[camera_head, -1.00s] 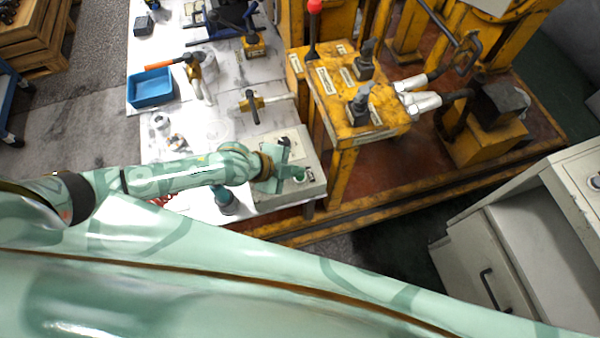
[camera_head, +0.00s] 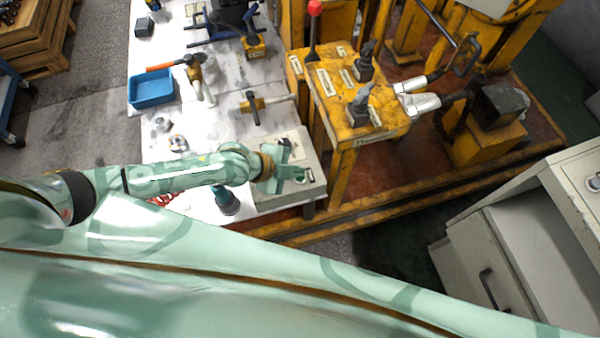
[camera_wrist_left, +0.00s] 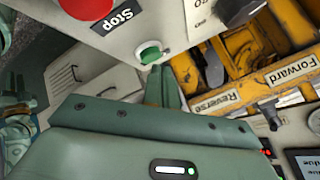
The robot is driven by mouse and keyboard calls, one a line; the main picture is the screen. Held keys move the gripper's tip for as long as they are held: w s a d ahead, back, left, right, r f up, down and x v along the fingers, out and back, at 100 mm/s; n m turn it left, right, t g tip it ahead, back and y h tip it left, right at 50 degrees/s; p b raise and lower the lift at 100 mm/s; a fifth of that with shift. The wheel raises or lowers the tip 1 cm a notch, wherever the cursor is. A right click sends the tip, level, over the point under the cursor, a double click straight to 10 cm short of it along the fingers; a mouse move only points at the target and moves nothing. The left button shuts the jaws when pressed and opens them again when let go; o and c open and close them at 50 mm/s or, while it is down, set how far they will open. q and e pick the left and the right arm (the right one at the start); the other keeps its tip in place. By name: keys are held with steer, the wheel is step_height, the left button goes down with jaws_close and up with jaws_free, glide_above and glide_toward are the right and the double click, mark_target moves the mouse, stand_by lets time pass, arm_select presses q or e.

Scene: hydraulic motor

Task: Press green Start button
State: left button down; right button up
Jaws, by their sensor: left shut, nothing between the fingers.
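The green Start button (camera_wrist_left: 150,54) sits on a pale control box, beside the red Stop button (camera_wrist_left: 88,6) and its "Stop" label in the left wrist view. In the head view the control box (camera_head: 262,200) stands at the table's right end, and the green button (camera_head: 299,175) shows next to my left gripper (camera_head: 297,175). My left gripper's fingers are shut and empty. In the left wrist view the fingertips (camera_wrist_left: 162,70) are right by the green button; I cannot tell whether they touch it. My right gripper is not in view.
A yellow machine stand with levers (camera_head: 345,100) rises just right of the control box. A blue tray (camera_head: 151,89), a dark green-capped bottle-like item (camera_head: 227,203) and tools lie on the white table. A pale cabinet (camera_head: 520,240) stands at the right.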

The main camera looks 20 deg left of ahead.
arm_select(q)
steer(key=shift+r, duration=0.35)
step_height(320, 180, up, 5)
steer(key=p, duration=0.5)
steer(key=shift+r, duration=0.1)
stand_by(0.8)
